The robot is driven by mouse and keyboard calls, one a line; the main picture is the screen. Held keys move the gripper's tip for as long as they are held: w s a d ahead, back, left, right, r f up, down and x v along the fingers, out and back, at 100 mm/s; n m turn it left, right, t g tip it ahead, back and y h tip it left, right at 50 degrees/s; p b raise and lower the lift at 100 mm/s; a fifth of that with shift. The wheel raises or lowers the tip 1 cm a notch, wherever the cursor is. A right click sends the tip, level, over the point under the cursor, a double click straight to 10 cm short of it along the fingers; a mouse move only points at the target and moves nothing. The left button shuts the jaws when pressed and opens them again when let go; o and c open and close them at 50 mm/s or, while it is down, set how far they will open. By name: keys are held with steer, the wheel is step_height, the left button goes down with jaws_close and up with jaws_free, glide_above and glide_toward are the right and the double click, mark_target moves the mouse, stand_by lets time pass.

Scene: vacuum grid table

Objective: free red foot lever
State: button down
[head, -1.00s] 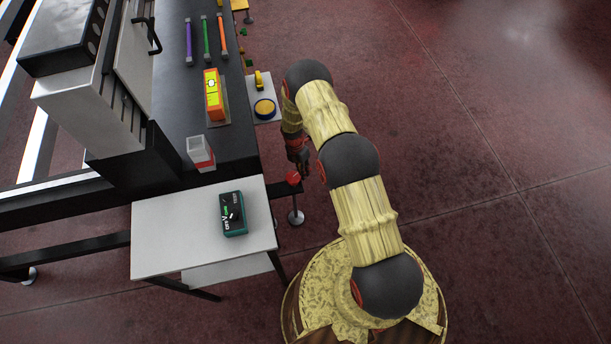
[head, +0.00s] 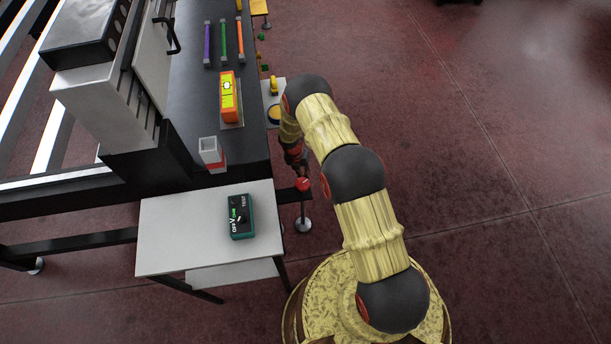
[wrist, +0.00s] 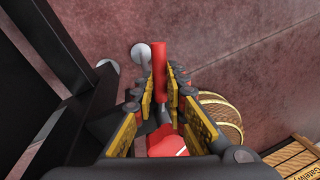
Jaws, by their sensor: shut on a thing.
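The red foot lever (head: 303,184) shows in the head view as a red knob by the table's front right corner, above a round grey foot. In the wrist view its red handle (wrist: 160,66) stands between the fingers of my gripper (wrist: 161,86), which is shut on it. A second red part (wrist: 166,141) with a pale edge lies lower between the fingers; I cannot tell how it joins the handle. In the head view my gripper (head: 299,167) reaches down beside the table edge, and its fingertips are mostly hidden.
A pale side table (head: 165,245) holds a green and black test box (head: 241,216). The dark table (head: 188,95) carries an orange and yellow block (head: 229,97) and a red and white block (head: 211,154). A round grey foot (wrist: 141,53) stands close by. Open floor lies to the right.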

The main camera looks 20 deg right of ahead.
steer(key=shift+w, duration=0.15)
steer(key=c, duration=1.8)
jaws_free()
steer(key=shift+a, duration=0.1)
step_height(320, 180, up, 10)
